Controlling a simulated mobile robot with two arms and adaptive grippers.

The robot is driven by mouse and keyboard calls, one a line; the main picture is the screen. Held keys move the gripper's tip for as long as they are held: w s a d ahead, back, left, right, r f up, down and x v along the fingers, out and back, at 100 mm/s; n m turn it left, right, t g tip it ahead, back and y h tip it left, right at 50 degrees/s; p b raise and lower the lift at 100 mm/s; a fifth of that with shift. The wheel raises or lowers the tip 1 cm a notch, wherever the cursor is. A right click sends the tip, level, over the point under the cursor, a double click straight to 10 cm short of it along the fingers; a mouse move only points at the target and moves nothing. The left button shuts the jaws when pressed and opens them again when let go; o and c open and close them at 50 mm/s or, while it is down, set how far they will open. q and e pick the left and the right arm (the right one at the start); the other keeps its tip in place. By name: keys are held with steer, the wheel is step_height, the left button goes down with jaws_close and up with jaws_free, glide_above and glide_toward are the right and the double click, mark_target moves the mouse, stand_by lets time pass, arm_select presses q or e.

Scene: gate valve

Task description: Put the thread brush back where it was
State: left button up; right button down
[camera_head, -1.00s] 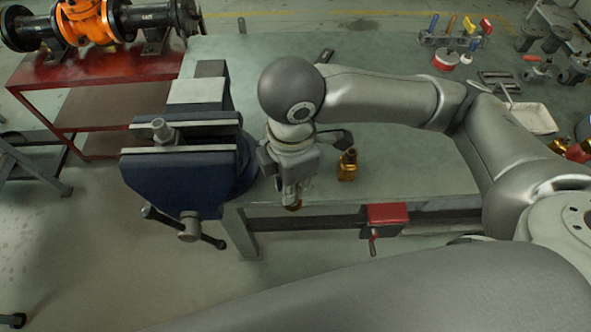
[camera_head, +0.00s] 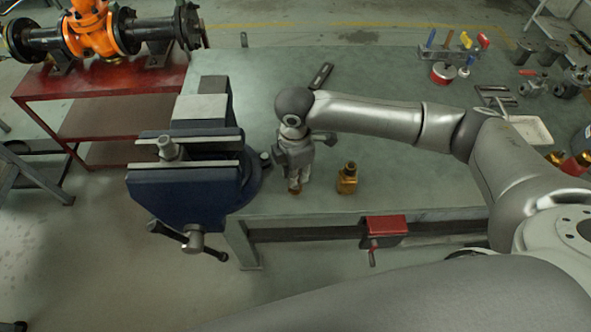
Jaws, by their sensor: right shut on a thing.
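My right gripper (camera_head: 295,186) points down above the front left part of the green bench (camera_head: 410,180), right of the vise. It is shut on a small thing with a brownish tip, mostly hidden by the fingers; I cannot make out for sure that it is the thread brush. A brass fitting (camera_head: 347,180) stands upright on the bench, right of the gripper and apart from it. A tool rack (camera_head: 447,54) at the back right holds tools with blue, yellow and red handles. My left gripper is not in view.
A blue vise (camera_head: 190,190) stands close left of the gripper. A dark flat tool (camera_head: 321,76) lies behind my right arm. A red tin (camera_head: 443,73) and a white tray (camera_head: 532,130) are at right. The bench middle is clear.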

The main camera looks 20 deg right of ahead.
steer(key=shift+f, duration=0.25)
steer(key=shift+f, duration=0.1)
steer(key=c, duration=1.4)
jaws_free()
step_height(320, 180, up, 12)
steer(key=shift+r+b, duration=0.15)
steer(key=shift+b, duration=0.65)
